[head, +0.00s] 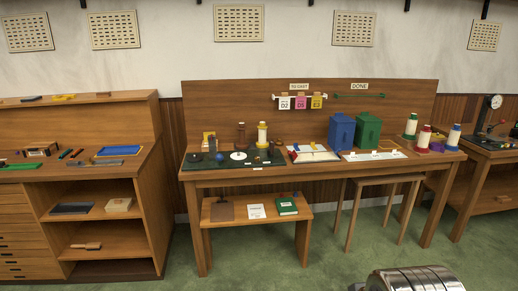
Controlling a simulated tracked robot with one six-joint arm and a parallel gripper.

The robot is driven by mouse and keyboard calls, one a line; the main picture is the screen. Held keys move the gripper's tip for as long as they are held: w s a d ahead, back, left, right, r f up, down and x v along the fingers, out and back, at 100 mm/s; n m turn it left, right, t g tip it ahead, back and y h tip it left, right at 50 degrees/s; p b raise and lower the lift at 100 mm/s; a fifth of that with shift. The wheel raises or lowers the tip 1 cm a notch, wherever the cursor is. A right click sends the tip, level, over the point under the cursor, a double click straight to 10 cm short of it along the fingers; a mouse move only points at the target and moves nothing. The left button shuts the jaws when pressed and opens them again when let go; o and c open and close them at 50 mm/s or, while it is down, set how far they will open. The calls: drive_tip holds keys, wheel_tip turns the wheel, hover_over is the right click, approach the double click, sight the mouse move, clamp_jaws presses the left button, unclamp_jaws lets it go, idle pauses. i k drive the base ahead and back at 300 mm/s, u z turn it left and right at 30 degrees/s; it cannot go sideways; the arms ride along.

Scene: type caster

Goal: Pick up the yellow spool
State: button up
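A pale yellow spool (262,134) stands upright towards the back of the dark green mat (207,164) on the middle workbench (330,174). It looks like the yellow spool of the task. A brown spool-like object (241,134) stands just left of it. No fingers of my gripper show in the head view. A ribbed metal part at the bottom right edge looks like part of my own body, well in front of the bench.
Right on the bench are blue (341,131) and green (367,131) bins, then green-wound (411,126), red-wound (424,137) and blue-wound (453,137) spools. A low shelf (230,218) and stool (385,181) stand below. A cabinet (110,192) is left. Green floor in front is mostly clear.

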sight(261, 144)
drive_tip(key=z, duration=0.05)
drive_tip(key=i, duration=2.15)
drive_tip(key=u, duration=0.5)
drive_tip(key=i, duration=0.7)
drive_tip(key=u, duration=0.45)
drive_tip(key=i, duration=0.9)
drive_tip(key=u, duration=0.3)
